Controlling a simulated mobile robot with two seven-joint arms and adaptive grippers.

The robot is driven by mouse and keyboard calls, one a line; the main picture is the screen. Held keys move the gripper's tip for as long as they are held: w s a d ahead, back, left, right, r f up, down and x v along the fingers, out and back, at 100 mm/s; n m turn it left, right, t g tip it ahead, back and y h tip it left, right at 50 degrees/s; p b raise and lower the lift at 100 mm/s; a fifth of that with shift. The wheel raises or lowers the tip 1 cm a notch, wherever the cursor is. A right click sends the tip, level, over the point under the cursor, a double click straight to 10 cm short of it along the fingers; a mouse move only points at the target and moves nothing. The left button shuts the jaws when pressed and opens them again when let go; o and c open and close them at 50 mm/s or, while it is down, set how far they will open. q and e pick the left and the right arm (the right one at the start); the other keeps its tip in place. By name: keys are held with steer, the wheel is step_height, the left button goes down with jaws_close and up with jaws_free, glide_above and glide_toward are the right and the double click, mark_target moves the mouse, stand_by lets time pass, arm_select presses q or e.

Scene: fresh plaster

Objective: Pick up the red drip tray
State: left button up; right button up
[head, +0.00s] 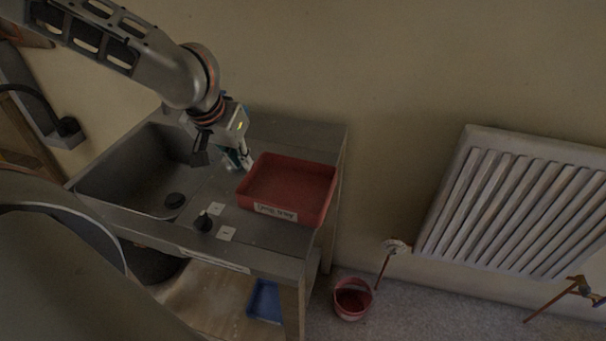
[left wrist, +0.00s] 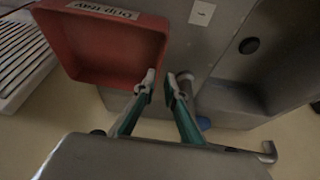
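The red drip tray (head: 290,185), labelled "Drip tray" on its front, sits upright on the right side of the grey sink unit. It also shows in the left wrist view (left wrist: 105,50). My left gripper (head: 246,163) points down at the tray's left side, by its far left corner. In the left wrist view its two fingertips (left wrist: 162,78) are apart, one over the tray's corner and the other just outside its side. I cannot tell whether either finger touches the tray. My right gripper is out of view.
The sink basin (head: 135,180) lies left of the tray, with a dark knob (head: 203,221) and small labels in front. A wall stands behind. A white radiator (head: 515,205) hangs at right. A red bucket (head: 353,298) stands on the floor, and a blue container (head: 265,301) sits below the counter.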

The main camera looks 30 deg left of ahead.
mark_target(249, 174)
arm_select(q)
steer(key=shift+w+f, duration=0.15)
steer(key=shift+f, duration=0.1)
steer(key=shift+s+b+x, duration=0.2)
steer(key=shift+b+x, duration=0.2)
steer(key=shift+x, duration=0.7)
steer(key=shift+w+f, duration=0.2)
steer(key=shift+f, duration=0.2)
steer(key=x, duration=0.3)
steer(key=shift+w+f+b, duration=0.1)
steer(key=shift+f+b, duration=0.05)
steer(key=shift+b, duration=0.2)
steer(key=shift+w+f, duration=0.15)
steer(key=shift+f, duration=0.1)
steer(key=shift+w, duration=0.1)
jaws_close()
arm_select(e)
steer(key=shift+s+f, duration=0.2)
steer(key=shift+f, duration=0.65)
